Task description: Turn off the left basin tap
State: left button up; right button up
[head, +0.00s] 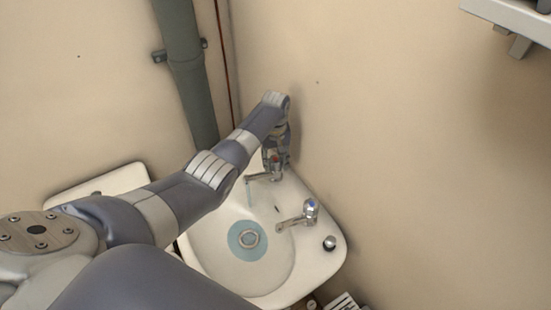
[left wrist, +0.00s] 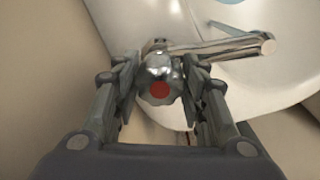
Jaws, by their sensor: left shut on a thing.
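The left basin tap (head: 264,177) stands at the back left of the white basin (head: 205,250), with its chrome spout over the bowl. A thin bluish stream of water (head: 248,190) falls from the spout. My left gripper (head: 274,155) comes down onto the tap's head from above. In the left wrist view the chrome tap head (left wrist: 160,78) with a red dot on top sits between the two fingers of my left gripper (left wrist: 162,70), which is shut on it. The spout (left wrist: 225,47) points right there. My right gripper is not in view.
The right tap (head: 300,215), with a blue mark, stands on the basin's right side. A pale blue patch of water surrounds the drain (head: 249,239). Walls stand close behind and right of the basin. A grey pipe (head: 188,75) runs down the back wall.

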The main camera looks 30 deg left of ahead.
aim_at(275, 159)
pick_arm(q)
jog(key=m, duration=0.3)
jog(key=shift+r+m+p, duration=0.1)
jog(key=shift+m+p, duration=0.2)
jog(key=shift+m, duration=0.1)
jog(key=m, duration=0.3)
jog(key=shift+m, duration=0.3)
jog(key=m, duration=0.4)
jog(key=shift+a, duration=0.1)
jog(key=shift+w+m, duration=0.1)
jog(key=shift+m, duration=2)
jog(key=o, duration=1.1)
notch_tip(275, 159, up, 12)
